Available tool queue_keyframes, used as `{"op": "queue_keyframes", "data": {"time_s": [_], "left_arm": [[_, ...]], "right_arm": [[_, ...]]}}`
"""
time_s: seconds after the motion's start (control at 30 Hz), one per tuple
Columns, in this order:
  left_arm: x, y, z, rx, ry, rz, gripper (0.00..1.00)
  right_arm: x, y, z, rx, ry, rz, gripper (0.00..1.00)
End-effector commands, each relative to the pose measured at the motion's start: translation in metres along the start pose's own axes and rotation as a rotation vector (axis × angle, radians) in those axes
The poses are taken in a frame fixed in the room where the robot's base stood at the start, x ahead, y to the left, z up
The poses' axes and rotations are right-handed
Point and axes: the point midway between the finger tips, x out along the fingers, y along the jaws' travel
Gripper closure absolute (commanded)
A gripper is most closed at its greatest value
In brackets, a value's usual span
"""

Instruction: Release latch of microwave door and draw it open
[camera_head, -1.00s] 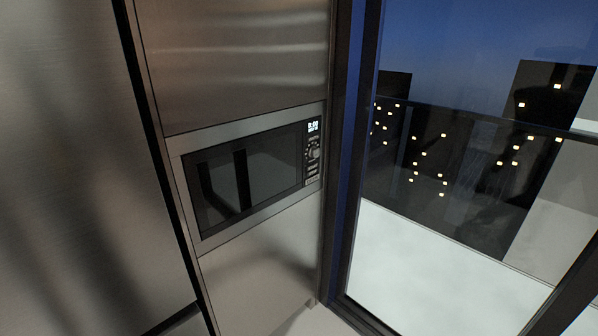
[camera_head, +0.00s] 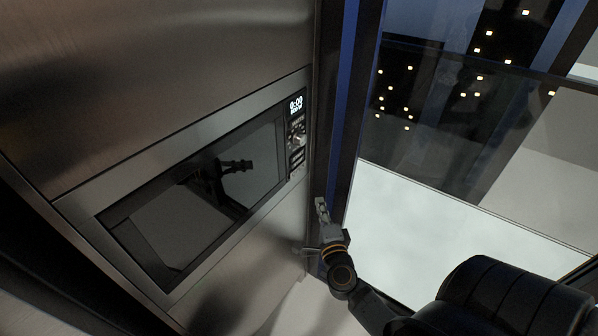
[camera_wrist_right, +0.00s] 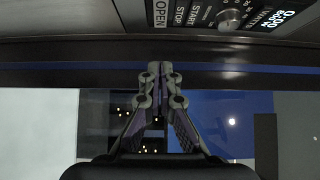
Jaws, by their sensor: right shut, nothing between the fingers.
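The microwave is built into a steel cabinet, and its dark glass door (camera_head: 205,190) is closed, with a reflection of my arm in it. Its control panel (camera_head: 297,135) is on the right side, with a lit display and a knob. In the right wrist view the panel (camera_wrist_right: 222,18) runs along the top, with START, STOP and an OPEN button (camera_wrist_right: 160,13) at its left end. My right gripper (camera_head: 320,203) is shut and empty, just right of and below the panel. In the right wrist view its fingertips (camera_wrist_right: 153,68) are together, below the OPEN button and apart from it. My left gripper is not in view.
A dark window frame (camera_head: 345,110) stands right beside the cabinet, close to my right gripper. Beyond the glass are a pale terrace floor (camera_head: 420,220) and dark buildings with lit windows. The space in front of the microwave door is clear.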

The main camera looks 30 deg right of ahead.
Motion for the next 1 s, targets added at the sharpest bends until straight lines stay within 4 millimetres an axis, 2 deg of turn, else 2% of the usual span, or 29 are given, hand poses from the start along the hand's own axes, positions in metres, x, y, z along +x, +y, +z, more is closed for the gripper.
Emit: {"op": "queue_keyframes", "data": {"time_s": [0.1, 0.17, 0.27, 0.43, 0.53, 0.7, 0.8, 1.0], "left_arm": [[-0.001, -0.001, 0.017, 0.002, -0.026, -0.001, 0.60], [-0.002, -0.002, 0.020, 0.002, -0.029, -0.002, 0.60], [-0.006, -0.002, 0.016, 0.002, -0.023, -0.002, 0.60], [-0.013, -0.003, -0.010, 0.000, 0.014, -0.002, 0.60], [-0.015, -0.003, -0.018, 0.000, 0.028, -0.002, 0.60], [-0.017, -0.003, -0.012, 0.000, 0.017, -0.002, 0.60], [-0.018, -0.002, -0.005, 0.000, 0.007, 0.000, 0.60], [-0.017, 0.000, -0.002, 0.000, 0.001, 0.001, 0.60]], "right_arm": [[0.001, 0.000, 0.000, -0.002, -0.001, 0.000, 1.00], [0.004, 0.000, 0.000, -0.002, -0.001, -0.001, 1.00], [0.016, -0.002, 0.001, -0.005, -0.003, -0.002, 1.00], [0.051, -0.003, 0.001, -0.004, -0.002, -0.003, 1.00], [0.073, -0.003, 0.001, -0.004, -0.001, -0.004, 1.00], [0.106, -0.001, 0.004, -0.001, -0.001, -0.001, 1.00], [0.117, -0.001, 0.016, 0.000, -0.001, -0.001, 1.00], [0.128, 0.001, 0.028, -0.002, -0.002, 0.000, 1.00]]}}
